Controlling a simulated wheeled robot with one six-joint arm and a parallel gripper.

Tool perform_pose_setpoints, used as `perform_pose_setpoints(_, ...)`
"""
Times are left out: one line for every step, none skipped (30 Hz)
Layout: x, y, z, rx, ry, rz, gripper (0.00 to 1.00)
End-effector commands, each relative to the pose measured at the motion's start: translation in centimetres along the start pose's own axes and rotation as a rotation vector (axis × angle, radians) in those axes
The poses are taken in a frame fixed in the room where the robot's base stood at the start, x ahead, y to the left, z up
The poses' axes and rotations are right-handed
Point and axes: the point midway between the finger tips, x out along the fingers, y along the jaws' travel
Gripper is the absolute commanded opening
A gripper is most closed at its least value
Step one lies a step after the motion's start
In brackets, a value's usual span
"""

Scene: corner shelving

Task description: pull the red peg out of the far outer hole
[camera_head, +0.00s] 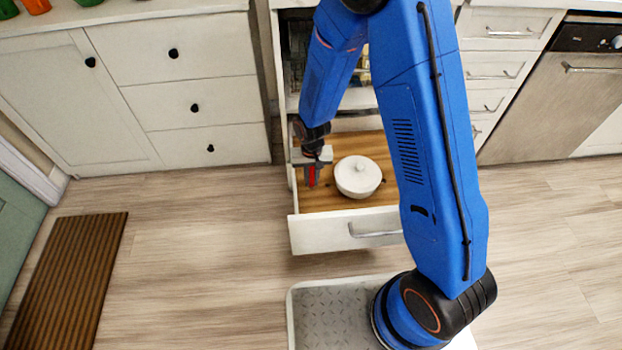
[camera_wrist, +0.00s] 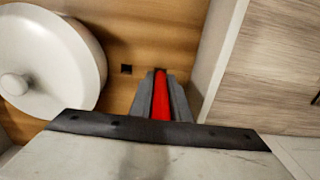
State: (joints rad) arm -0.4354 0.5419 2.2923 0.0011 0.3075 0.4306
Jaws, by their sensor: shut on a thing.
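The red peg (camera_head: 311,176) stands in the left part of the open drawer (camera_head: 333,231), on its wooden floor. It also shows in the wrist view (camera_wrist: 161,97), between the two grey fingers. My gripper (camera_wrist: 161,88) is shut on the peg from above, close to the drawer's side wall. The peg's lower end is at or just above the floor; I cannot tell if it still sits in a hole. An empty square hole (camera_wrist: 126,69) shows in the floor beside it, toward the pot.
A white lidded pot (camera_head: 358,177) stands in the drawer, right of the peg, and also shows in the wrist view (camera_wrist: 40,55). The drawer wall (camera_wrist: 215,60) is close on the peg's other side. Above is another open drawer or shelf, partly hidden by my arm.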

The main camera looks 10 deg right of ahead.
Motion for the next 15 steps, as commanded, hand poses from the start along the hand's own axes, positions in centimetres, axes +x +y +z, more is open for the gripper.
perform_pose_setpoints(-0.2, 0.0, 0.0, 0.0, 0.001, 0.0, 0.0)
perform_pose_setpoints(-0.3, 0.0, 0.0, 0.0, 0.0, 0.0, 0.0)
perform_pose_setpoints(-0.4, 0.0, 0.0, 0.0, 0.0, 0.0, 0.0)
perform_pose_setpoints(-0.5, 0.0, 0.0, 0.0, 0.0, 0.0, 0.0)
perform_pose_setpoints(-0.6, 0.0, 0.0, 0.0, 0.0, 0.0, 0.0)
perform_pose_setpoints(-0.7, 0.0, 0.0, 0.0, 0.0, 0.0, 0.0)
perform_pose_setpoints(-0.8, 0.0, 0.0, 0.0, 0.0, 0.0, 0.0)
perform_pose_setpoints(-0.9, 0.0, 0.0, 0.0, 0.0, 0.0, 0.0)
perform_pose_setpoints(-1.1, 0.0, 0.0, 0.0, 0.0, 0.0, 0.0)
perform_pose_setpoints(-1.2, 0.0, 0.0, 0.0, 0.0, 0.0, 0.0)
perform_pose_setpoints(-1.3, 0.0, 0.0, 0.0, 0.0, 0.0, 0.0)
perform_pose_setpoints(-1.4, 0.0, 0.0, 0.0, 0.001, 0.0, 0.0)
perform_pose_setpoints(-1.5, 0.0, 0.0, 0.0, 0.001, 0.0, 0.0)
perform_pose_setpoints(-1.6, 0.0, 0.0, 0.0, 0.001, 0.0, 0.0)
perform_pose_setpoints(-1.7, 0.0, 0.0, 0.0, 0.001, 0.0, 0.0)
